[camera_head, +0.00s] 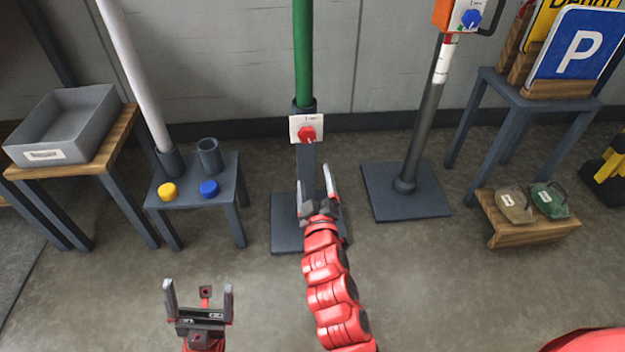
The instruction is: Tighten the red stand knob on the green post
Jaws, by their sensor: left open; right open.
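The green post (303,55) stands upright in a dark sleeve on a square base plate (284,225). The red stand knob (306,133) sits on a white plate (296,120) at the front of the sleeve, in the middle of the view. My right gripper (315,184) is open and empty, in front of the stand and below the knob in the picture, apart from it. It hides part of the stand's column and base. My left gripper (198,296) is open and empty at the lower left, well away from the post.
A small table (222,190) at left holds a white pole, an empty cup, a yellow cap (168,191) and a blue cap (209,188). A grey tray (75,125) lies further left. A dark pole with a blue knob (470,18) and a sign table stand right.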

